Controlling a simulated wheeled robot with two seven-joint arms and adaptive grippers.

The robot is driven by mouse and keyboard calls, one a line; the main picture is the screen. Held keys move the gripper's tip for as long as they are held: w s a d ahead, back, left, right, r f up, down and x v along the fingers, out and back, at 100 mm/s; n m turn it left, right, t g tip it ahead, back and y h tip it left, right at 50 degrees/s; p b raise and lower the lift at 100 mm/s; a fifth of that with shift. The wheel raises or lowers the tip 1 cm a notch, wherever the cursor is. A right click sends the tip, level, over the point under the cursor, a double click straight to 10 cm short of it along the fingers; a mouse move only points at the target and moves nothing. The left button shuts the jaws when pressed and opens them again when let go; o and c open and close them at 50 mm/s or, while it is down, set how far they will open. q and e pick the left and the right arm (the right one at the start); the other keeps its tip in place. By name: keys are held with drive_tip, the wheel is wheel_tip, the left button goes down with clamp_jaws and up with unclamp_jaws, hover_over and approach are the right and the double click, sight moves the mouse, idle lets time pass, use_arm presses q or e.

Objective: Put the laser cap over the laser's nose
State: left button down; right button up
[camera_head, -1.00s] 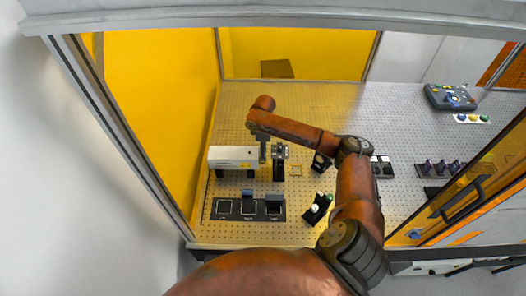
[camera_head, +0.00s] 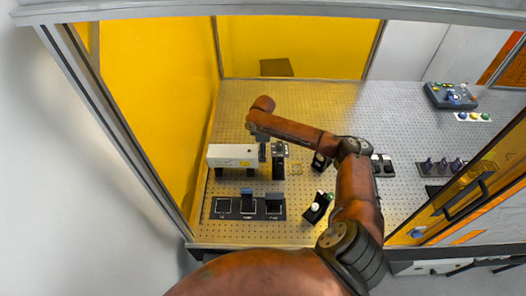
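The laser (camera_head: 231,155) is a white box lying along the left of the perforated bench, its nose end towards the right. My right gripper (camera_head: 262,158) points down at that nose end, between the laser and a dark upright mount (camera_head: 279,163). Its fingers are small and dark, so I cannot tell whether they are open or shut. I cannot make out the laser cap; any cap at the nose is hidden by or blends with the gripper. My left gripper is not in view.
A black tray (camera_head: 233,216) with several labelled places lies in front of the laser. Small black mounts (camera_head: 318,207) stand near my forearm. A control box (camera_head: 450,95) is at the back right.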

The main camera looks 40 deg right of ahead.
drive_tip(key=shift+f, duration=0.25)
drive_tip(key=o, duration=1)
drive_tip(key=shift+r, duration=0.1)
drive_tip(key=shift+r+p, duration=3.45)
drive_tip(key=shift+p, duration=0.6)
drive_tip(key=shift+f, duration=0.1)
